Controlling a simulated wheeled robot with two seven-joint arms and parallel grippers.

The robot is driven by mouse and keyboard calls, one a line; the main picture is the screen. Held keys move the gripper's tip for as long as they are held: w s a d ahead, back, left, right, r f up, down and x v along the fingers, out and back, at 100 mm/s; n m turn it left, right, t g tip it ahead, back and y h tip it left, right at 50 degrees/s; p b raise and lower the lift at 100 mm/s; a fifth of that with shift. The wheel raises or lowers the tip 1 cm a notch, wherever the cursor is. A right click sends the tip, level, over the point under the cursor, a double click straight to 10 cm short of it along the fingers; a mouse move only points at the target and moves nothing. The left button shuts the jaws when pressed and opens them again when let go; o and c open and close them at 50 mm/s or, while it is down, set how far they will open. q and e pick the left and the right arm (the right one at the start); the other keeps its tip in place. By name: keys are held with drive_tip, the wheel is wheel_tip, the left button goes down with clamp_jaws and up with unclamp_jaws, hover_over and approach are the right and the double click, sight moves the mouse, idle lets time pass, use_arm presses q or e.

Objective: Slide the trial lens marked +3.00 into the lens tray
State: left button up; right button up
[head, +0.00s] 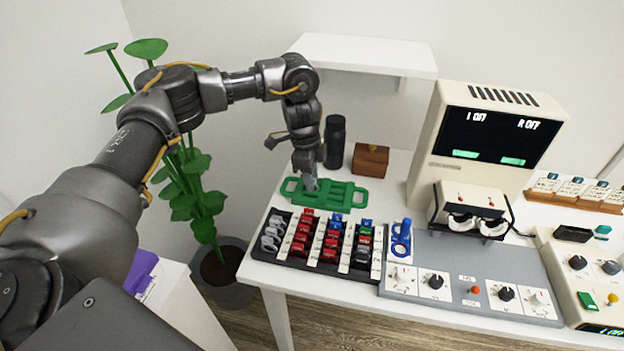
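A green tray (356,197) with a handle at each end and slots lies on the white table. My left gripper (309,186) points down at the left part of this tray. Its fingers are small and partly merged with the arm, so I cannot tell whether they are open or hold a lens. A black rack (373,274) in front of the tray holds rows of small lenses with red (331,243), blue, green, black and grey rims. White label strips run between the rows. No +3.00 marking is legible. My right gripper is not in view.
Behind the tray are a black cylinder (335,142) and a brown box (370,160). A beige screen unit (480,150) stands right. A white shelf (365,55) overhangs the back.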

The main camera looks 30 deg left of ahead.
use_arm(q)
wheel_tip(320, 180, up, 10)
drive_tip(key=a+p, duration=0.1)
drive_tip(key=shift+s, duration=0.2)
drive_tip(key=shift+f, duration=0.15)
drive_tip(key=shift+w+d+f+b, duration=0.1)
drive_tip(key=shift+d+f+b, duration=0.1)
drive_tip(key=shift+f, duration=1.5)
drive_tip(key=shift+d+f+b, duration=0.2)
drive_tip(key=shift+f, duration=1.55)
drive_tip(key=shift+w+d+f+b, duration=0.1)
drive_tip(key=shift+d+f+b, duration=0.1)
drive_tip(key=shift+f, duration=1.5)
drive_tip(key=shift+f, duration=0.15)
